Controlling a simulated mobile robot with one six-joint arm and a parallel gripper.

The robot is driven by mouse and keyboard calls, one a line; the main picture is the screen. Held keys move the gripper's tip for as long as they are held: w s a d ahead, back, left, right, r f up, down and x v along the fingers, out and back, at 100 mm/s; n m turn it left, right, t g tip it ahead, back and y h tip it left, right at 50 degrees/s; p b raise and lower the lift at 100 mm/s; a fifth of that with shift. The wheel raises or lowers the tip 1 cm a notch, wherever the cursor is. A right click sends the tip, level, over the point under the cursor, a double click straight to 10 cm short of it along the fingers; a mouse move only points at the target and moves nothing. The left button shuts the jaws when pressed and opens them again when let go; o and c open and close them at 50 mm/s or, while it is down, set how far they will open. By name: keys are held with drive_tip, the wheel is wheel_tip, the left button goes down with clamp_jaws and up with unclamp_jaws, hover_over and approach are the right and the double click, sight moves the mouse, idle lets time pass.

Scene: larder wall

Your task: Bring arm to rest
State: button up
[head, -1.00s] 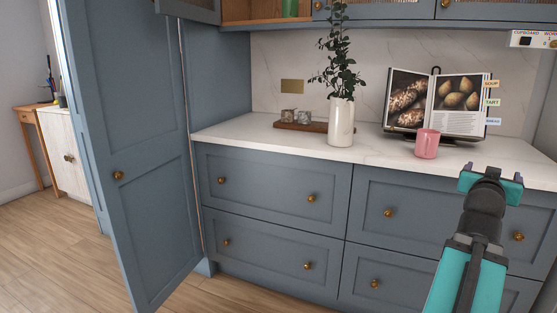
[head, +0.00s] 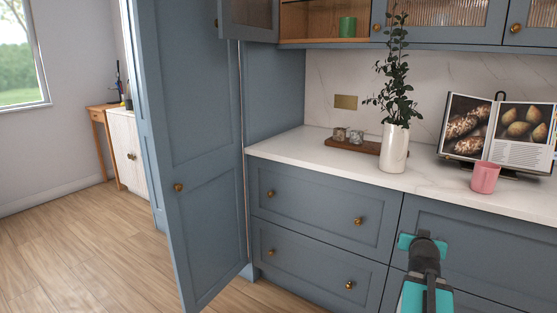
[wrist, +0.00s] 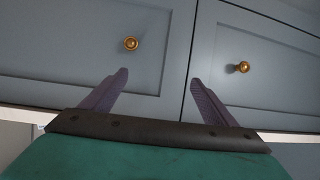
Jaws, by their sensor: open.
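My gripper (wrist: 158,95) shows in the wrist view with its two purple fingers spread apart and nothing between them. Beyond the fingers are blue drawer fronts (wrist: 80,55) with round brass knobs. In the head view my arm (head: 425,255) rises from the bottom edge at the right, and its teal end is in front of the lower drawers. The fingertips are hidden there behind the gripper's own body.
A tall blue door (head: 195,130) stands open at the left. The pale counter (head: 285,147) holds a white vase (head: 395,150), a pink mug (head: 485,177), a cookbook (head: 527,130) and a wooden board (head: 365,146). A wall cupboard holds a green tin (head: 347,27). The wooden floor (head: 60,250) at left is clear.

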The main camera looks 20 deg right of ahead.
drive_tip(key=w+a+f+n+g+y+p, duration=0.1)
drive_tip(key=w+a+f+n+y+p, duration=0.2)
drive_tip(key=a+f, duration=0.85)
drive_tip(key=w+a+f+n+g+y+p, duration=0.1)
drive_tip(key=w+a+f+g+y+p, duration=0.2)
drive_tip(key=a+f, duration=0.85)
drive_tip(key=s+a+f+n+g+y+p, duration=0.15)
drive_tip(key=s+a+f, duration=0.25)
drive_tip(key=a, duration=0.4)
drive_tip(key=s+a+f+n+g+y+p, duration=0.1)
drive_tip(key=s+a+f+p, duration=0.25)
drive_tip(key=a, duration=0.55)
drive_tip(key=s+a+f+g+p, duration=0.1)
drive_tip(key=s+a+f+g, duration=0.1)
drive_tip(key=s, duration=0.7)
drive_tip(key=s+a+f+n+g+p, duration=0.1)
drive_tip(key=s+a+f+g, duration=0.2)
drive_tip(key=s, duration=0.6)
drive_tip(key=s+a+f+n+g+p, duration=0.1)
drive_tip(key=s+a+f+g, duration=0.2)
drive_tip(key=s+a, duration=0.3)
drive_tip(key=s+y, duration=0.1)
drive_tip(key=s, duration=0.2)
drive_tip(key=shift+s+f, duration=0.15)
drive_tip(key=shift+s, duration=0.2)
